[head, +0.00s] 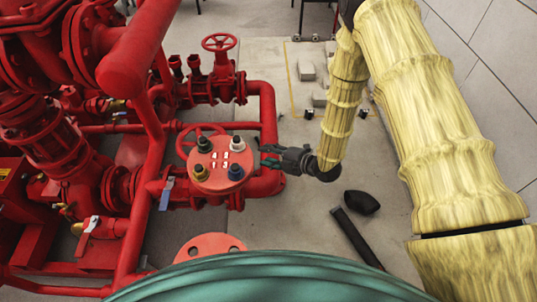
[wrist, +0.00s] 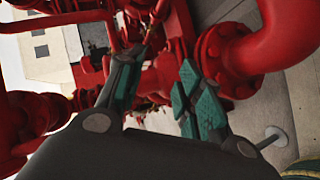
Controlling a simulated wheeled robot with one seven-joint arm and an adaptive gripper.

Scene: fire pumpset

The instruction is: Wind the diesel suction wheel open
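A red handwheel (head: 220,42) stands upright on a valve at the upper middle of the head view. Another red wheel rim (head: 187,140) shows partly behind a round red plate with several coloured knobs (head: 222,165). I cannot tell which wheel is the diesel suction one. My gripper (head: 266,156) is just right of the knobbed plate, pointing left towards it. In the wrist view my gripper (wrist: 160,88) has its teal-padded fingers spread apart, with red pipework beyond and nothing held between them. Whether a finger touches the plate or wheel is unclear.
Red pipes (head: 265,110) and flanges crowd the left and surround the gripper. A red plate with holes (head: 210,245) is at the bottom. A black lump (head: 362,203) and a black bar (head: 357,238) lie on the floor. Grey floor is open to the right.

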